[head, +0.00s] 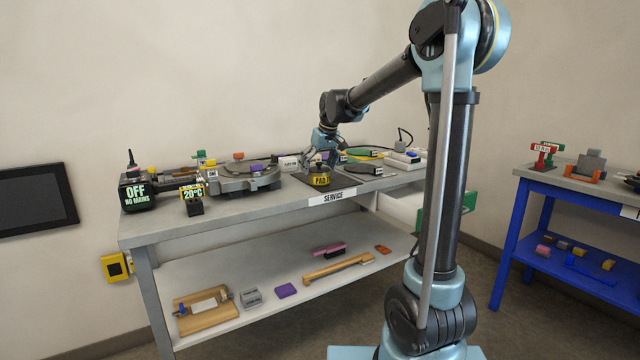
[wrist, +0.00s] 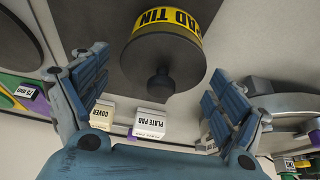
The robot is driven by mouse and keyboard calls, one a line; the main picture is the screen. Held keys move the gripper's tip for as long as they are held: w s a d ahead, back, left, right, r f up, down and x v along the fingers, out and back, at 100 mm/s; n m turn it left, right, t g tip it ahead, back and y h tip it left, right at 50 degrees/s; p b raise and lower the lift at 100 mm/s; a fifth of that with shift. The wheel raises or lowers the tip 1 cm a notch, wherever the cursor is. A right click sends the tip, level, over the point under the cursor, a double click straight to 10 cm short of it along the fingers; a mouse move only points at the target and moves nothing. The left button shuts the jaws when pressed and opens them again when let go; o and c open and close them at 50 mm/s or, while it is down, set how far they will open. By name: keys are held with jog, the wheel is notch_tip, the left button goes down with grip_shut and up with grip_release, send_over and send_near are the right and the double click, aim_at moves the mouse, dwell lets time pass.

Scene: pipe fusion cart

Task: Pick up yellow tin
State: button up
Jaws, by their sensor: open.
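The yellow tin (head: 319,181) stands on a dark mat near the front edge of the grey service bench. In the wrist view the tin (wrist: 170,17) shows a yellow band reading PAD TIN and a dark lid with a round knob facing the camera. My gripper (head: 326,148) is just above the tin in the head view. In the wrist view my gripper (wrist: 157,82) is open, one finger on each side of the lid knob, with nothing held. Whether a finger touches the tin is not clear.
White boxes labelled COVER (wrist: 95,120) and PLATE PAD (wrist: 150,122) stand near the tin. A round grey machine (head: 240,176) sits to its left on the bench. The lower shelf (head: 250,325) holds several loose items. A blue table (head: 520,225) stands at the right.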

jog(key=shift+x, duration=1.5)
jog(key=c, duration=1.2)
